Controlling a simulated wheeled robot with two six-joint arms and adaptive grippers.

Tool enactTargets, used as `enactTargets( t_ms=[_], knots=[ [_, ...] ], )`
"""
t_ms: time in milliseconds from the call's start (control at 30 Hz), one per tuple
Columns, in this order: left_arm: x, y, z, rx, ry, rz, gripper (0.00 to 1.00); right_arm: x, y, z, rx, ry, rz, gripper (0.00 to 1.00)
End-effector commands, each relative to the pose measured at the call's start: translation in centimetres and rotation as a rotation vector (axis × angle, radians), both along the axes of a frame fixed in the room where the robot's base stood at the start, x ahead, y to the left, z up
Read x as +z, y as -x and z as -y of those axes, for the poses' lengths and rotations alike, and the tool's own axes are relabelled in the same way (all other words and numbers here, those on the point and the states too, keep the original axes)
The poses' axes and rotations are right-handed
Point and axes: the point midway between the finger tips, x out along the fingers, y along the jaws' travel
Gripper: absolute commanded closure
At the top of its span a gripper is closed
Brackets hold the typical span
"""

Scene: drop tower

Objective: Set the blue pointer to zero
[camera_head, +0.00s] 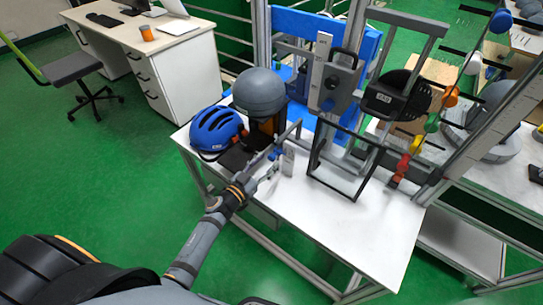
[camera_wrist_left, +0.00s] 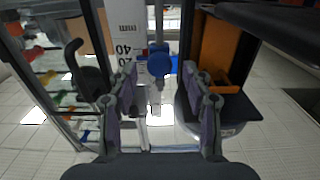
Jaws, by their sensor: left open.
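The blue pointer (camera_wrist_left: 160,58) shows in the left wrist view as a round blue knob on a grey stem, beside a white scale (camera_wrist_left: 125,45) marked "40" and "mm". My left gripper (camera_head: 273,160) is at the table's left part. In the left wrist view its open fingers (camera_wrist_left: 160,82) stand on either side of the view's middle, with the knob beyond and between them. I cannot tell whether they touch it. My right gripper is not in view.
A blue helmet (camera_head: 216,131) and a grey helmet (camera_head: 260,91) stand close to the left gripper. The drop tower's dark frame (camera_head: 345,165) is to its right. The white table (camera_head: 345,230) is clear toward the front.

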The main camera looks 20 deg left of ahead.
Motion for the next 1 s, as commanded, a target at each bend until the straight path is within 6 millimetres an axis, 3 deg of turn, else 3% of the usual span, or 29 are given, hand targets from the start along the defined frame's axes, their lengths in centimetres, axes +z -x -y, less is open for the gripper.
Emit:
enactTargets(
  t_ms=[200, 533, 900, 1000],
  knots=[
    [-0.1, -2.8, 1.0, 0.0, 0.001, 0.0, 0.5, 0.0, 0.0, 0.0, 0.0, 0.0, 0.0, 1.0],
    [-0.1, -3.2, 1.2, 0.0, -0.001, -0.001, 0.5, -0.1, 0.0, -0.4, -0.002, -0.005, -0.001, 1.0],
    [-0.1, -3.2, 1.2, 0.0, 0.0, -0.001, 1.0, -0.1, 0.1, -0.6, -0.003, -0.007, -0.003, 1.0],
    [-0.1, -3.2, 1.2, 0.0, 0.0, -0.001, 1.0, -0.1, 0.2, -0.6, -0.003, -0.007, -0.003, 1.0]
  ],
)
